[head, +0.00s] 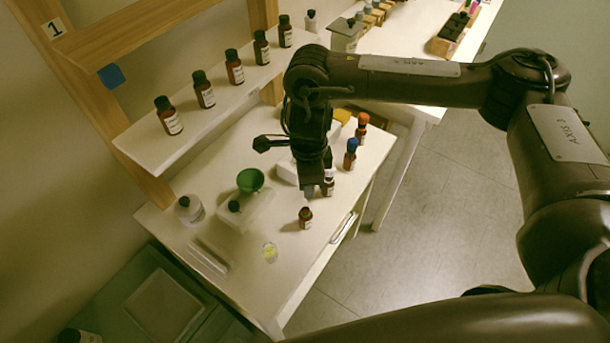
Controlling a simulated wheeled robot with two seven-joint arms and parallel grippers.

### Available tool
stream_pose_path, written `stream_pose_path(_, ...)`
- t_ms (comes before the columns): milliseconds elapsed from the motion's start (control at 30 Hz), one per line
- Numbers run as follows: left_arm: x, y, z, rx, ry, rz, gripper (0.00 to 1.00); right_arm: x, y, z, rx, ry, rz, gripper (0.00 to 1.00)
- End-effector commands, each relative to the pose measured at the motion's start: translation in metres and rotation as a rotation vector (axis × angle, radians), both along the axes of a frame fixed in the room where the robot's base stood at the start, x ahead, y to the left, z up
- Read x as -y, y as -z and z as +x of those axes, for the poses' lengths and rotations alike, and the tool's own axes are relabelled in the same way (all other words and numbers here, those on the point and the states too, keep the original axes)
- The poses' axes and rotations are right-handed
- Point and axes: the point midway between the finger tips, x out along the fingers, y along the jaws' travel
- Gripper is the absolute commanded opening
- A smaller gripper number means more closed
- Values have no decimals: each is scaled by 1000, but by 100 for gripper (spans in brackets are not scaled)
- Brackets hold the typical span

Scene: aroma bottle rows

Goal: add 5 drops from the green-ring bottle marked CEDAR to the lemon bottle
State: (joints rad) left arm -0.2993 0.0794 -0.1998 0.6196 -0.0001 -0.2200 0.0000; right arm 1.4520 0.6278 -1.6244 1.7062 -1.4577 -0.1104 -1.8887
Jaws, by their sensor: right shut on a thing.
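My right gripper (318,178) points down over the right part of the white table, shut on a small pale-tipped thing that it mostly hides. Just below it stands a small brown bottle (305,218), upright. Another brown bottle with a white label (328,187) stands right behind the gripper, partly hidden. The labels are too small to read, so I cannot tell which bottle is CEDAR or lemon. No green ring is clear. My left gripper is out of view.
Blue-capped (350,154) and orange-capped (361,128) bottles stand along the table's right edge. Several dark-capped bottles line the shelf (150,152) above. The table's front left has some clear space.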

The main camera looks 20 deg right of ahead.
Motion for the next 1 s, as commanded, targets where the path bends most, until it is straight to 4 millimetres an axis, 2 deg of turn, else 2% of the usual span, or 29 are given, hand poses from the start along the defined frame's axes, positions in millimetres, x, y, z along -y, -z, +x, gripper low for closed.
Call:
stream_pose_path(200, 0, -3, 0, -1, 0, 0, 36, -4, -7, 2, 3, -351, -3, 22)
stream_pose_path(400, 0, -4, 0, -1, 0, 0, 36, -5, -10, 3, 2, -510, -4, 22)
stream_pose_path(1000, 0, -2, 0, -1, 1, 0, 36, -7, -7, 2, 0, -535, -4, 22)
